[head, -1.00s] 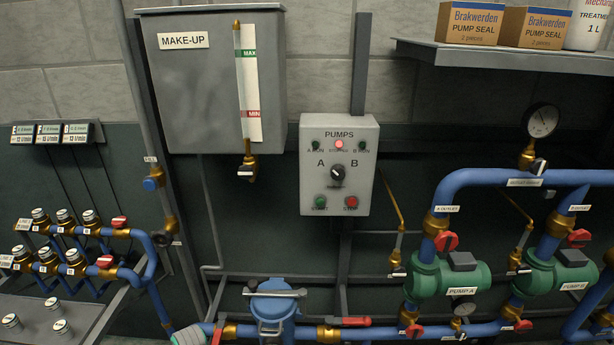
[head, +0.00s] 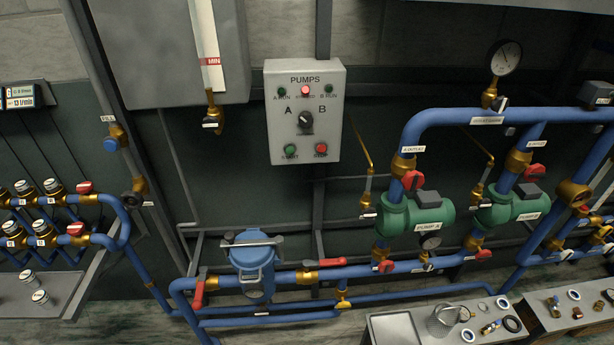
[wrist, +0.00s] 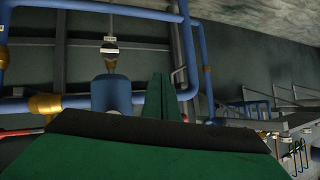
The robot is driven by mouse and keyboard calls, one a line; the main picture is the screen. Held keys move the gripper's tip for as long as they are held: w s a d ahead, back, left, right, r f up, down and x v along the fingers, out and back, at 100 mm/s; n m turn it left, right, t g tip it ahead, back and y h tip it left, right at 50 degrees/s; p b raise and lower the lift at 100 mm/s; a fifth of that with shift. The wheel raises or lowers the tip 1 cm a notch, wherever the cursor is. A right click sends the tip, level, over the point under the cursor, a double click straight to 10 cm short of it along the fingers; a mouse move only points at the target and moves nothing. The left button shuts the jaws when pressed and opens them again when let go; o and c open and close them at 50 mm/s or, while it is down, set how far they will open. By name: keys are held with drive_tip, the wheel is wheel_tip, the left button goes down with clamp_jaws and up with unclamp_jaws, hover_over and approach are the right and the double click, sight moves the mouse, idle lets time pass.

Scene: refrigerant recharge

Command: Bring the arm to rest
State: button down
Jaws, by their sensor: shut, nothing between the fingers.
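My gripper (wrist: 160,82) shows only in the wrist view, as a narrow dark green pair of fingers pressed together above a broad green body with a black edge. It is shut and empty. The blue strainer vessel (wrist: 111,94) stands behind the fingers, a little to the left, and appears upside down there. No part of my arm shows in the head view.
In the head view the blue strainer vessel (head: 252,262) sits in the low blue pipework. The pumps panel (head: 305,112) is on the wall, with green pumps (head: 418,212) to the right. A parts tray (head: 393,330) stands at the bottom right. Valve manifolds (head: 50,215) are at left.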

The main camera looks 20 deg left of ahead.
drive_tip(key=s+d+r+m+t+h, duration=0.25)
drive_tip(key=d+r, duration=0.25)
drive_tip(key=d, duration=0.5)
drive_tip(key=s+d+r+m+t+h, duration=0.2)
drive_tip(key=s+d+r, duration=0.2)
drive_tip(key=d, duration=0.6)
drive_tip(key=s+d+r+m+t+h, duration=0.25)
drive_tip(key=d+r, duration=0.25)
drive_tip(key=d, duration=0.4)
drive_tip(key=s+d+r+t+h, duration=0.1)
drive_tip(key=s+d+r, duration=0.3)
drive_tip(key=r, duration=0.4)
drive_tip(key=shift+s+d+r, duration=0.25)
drive_tip(key=shift+s+d, duration=0.15)
drive_tip(key=shift+d, duration=0.5)
drive_tip(key=shift+f, duration=0.1)
